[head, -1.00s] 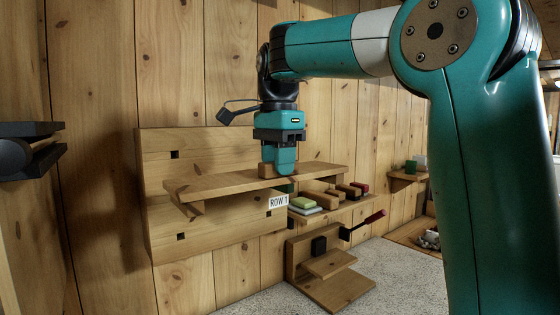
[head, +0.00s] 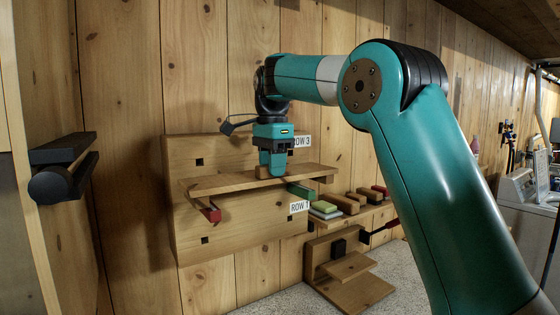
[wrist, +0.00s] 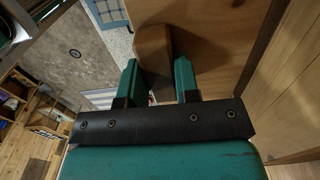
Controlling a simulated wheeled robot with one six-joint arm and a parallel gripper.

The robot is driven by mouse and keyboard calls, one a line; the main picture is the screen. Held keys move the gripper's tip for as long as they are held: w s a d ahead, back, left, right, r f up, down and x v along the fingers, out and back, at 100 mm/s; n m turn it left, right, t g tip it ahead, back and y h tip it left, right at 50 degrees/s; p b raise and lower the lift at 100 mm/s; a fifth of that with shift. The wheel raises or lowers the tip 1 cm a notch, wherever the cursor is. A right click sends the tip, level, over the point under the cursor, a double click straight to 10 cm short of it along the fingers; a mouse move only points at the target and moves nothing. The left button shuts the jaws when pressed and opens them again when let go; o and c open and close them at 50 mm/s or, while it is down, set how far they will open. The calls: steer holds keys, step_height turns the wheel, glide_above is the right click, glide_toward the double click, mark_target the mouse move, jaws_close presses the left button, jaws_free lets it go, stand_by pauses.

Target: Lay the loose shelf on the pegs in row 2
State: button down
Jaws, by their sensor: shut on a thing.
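The loose shelf (head: 225,183) is a pale wooden board, held roughly level in front of the wooden wall panel (head: 235,232). My gripper (head: 271,172) is above it, shut on the wooden block on its top; the wrist view shows the block (wrist: 153,48) between the fingers and the shelf (wrist: 215,35) beyond. A red-ended peg (head: 212,213) shows below the shelf's left part and a green peg (head: 300,190) below its right part. I cannot tell whether the shelf touches them. ROW 3 (head: 301,141) and ROW 1 (head: 299,207) labels are visible; no row 2 label shows.
A lower ledge (head: 345,218) at the right carries several blocks. A wooden stand (head: 350,268) with a dark block is below it. A black bracket (head: 62,165) juts in at the left. The space in front of the panel's lower left is clear.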

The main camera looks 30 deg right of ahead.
mark_target(269, 181)
steer(key=shift+w+f+b, duration=0.7)
steer(key=shift+w+f, duration=0.1)
steer(key=shift+f, duration=0.1)
steer(key=shift+f+b, duration=1.15)
steer(key=c, duration=0.8)
jaws_free()
step_height(269, 181, up, 17)
steer(key=p, duration=1.3)
steer(key=shift+r+p, duration=0.2)
steer(key=shift+p, duration=0.2)
